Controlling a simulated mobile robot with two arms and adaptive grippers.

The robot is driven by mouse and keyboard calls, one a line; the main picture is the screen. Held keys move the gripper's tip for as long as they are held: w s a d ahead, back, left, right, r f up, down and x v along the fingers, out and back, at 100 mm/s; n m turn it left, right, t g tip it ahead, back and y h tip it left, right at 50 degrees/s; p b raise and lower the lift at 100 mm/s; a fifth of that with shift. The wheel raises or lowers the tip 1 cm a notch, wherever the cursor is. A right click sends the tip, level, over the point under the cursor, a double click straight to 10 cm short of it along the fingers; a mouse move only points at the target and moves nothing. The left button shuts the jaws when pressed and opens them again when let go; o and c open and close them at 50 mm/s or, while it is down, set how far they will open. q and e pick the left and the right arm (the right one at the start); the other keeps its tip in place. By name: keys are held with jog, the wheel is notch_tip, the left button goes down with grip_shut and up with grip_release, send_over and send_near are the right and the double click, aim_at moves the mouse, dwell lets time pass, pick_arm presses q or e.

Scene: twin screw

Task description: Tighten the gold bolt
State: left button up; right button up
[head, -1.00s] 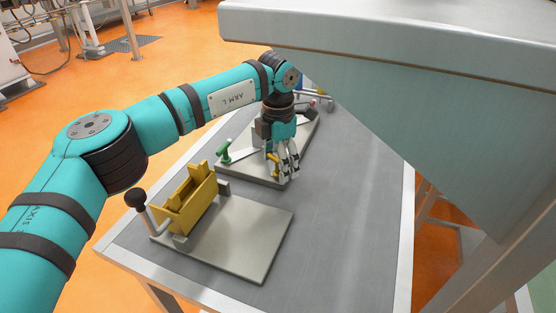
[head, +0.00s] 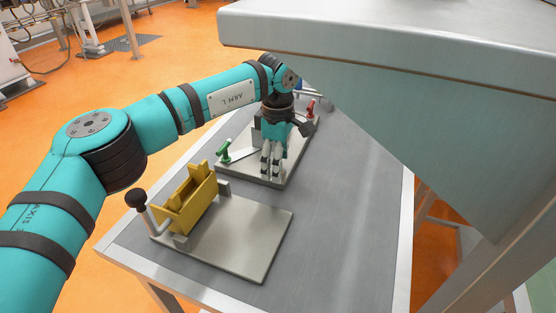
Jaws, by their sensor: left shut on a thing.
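My left gripper (head: 271,172) points down over the far metal plate (head: 232,168) on the table. Its fingers are closed together low over the plate, shut on the gold bolt. The bolt itself is hidden behind the fingers and the hand. A green-handled lever (head: 225,151) stands on the plate to the left of the gripper, and a red-handled one (head: 311,107) stands behind it to the right. My right gripper is not in view.
A nearer metal plate (head: 255,240) carries a yellow block fixture (head: 190,204) and a lever with a black knob (head: 136,198). A large pale panel (head: 420,90) covers the upper right. The grey tabletop (head: 340,220) is clear at right.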

pick_arm(q)
jog(key=shift+m, duration=1)
jog(key=o, duration=1)
jog(key=shift+o, duration=0.2)
notch_tip(320, 180, up, 12)
